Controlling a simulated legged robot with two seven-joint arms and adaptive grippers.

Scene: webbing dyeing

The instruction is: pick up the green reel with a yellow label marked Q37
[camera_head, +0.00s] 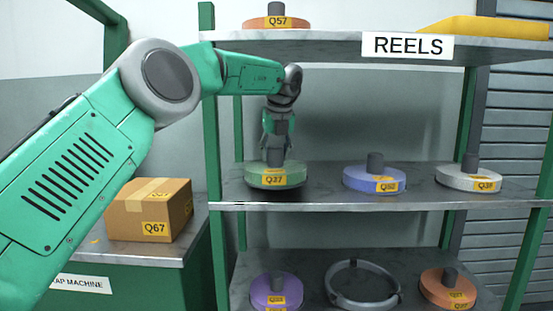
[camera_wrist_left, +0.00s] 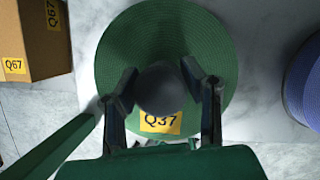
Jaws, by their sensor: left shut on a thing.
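The green reel (camera_head: 290,178) with a yellow Q37 label is at the left of the middle shelf in the head view. In the left wrist view the reel (camera_wrist_left: 165,35) shows from above, with its dark central knob and the label below it. My left gripper (camera_head: 277,155) comes down over the reel and is shut on the knob. In the wrist view its two fingers (camera_wrist_left: 160,92) press on either side of the knob. I cannot tell whether the reel touches the shelf. My right gripper is not in view.
A blue reel (camera_head: 374,180) and a white reel (camera_head: 468,179) stand to the right on the middle shelf (camera_head: 330,206). A Q67 box (camera_head: 148,211) stands left of the rack. Purple and orange reels are below.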

